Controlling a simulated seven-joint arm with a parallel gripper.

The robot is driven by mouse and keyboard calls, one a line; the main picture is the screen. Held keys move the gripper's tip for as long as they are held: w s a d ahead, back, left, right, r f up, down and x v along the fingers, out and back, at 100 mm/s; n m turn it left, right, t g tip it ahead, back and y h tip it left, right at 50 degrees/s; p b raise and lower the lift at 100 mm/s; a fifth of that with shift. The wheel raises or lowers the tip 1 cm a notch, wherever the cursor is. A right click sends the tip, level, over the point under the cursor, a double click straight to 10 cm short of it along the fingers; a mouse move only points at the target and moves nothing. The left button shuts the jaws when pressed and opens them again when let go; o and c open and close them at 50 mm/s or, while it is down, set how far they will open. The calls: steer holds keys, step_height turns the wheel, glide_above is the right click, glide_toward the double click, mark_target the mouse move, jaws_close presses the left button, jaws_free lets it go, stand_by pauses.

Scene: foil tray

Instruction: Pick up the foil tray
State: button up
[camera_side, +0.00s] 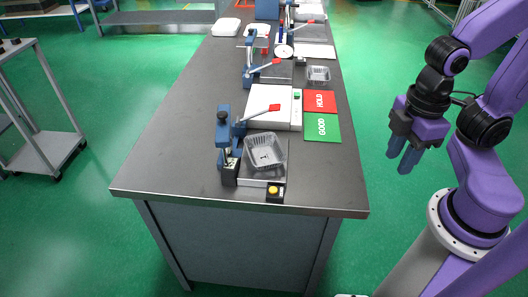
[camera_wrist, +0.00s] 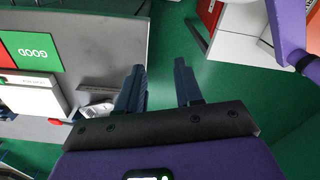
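A shallow silvery, see-through-looking tray (camera_side: 265,151) sits in the small press fixture near the bench's front edge. I take it for the foil tray; a similar smaller-looking tray (camera_side: 318,74) stands farther back on the right. In the wrist view a silvery tray (camera_wrist: 97,109) shows at lower left, partly hidden by my gripper. My gripper (camera_side: 398,163) hangs in the air right of the bench, well apart from both trays, fingers pointing down. In the wrist view my gripper (camera_wrist: 160,66) has its two dark fingers spread with nothing between them.
The fixture has a blue upright clamp (camera_side: 223,140) left of the front tray and a yellow button (camera_side: 273,190) in front. A white box (camera_side: 270,110), a red HOLD card (camera_side: 319,101) and a green GOOD card (camera_side: 322,127) lie behind. The bench's left front is clear.

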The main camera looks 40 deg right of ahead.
steer(key=t+h, duration=0.1)
steer(key=h, duration=0.5)
glide_above(271, 164)
steer(key=s+a, duration=0.2)
steer(key=a, duration=0.6)
steer(key=x, duration=1.7)
steer(key=shift+w, duration=0.2)
jaws_close()
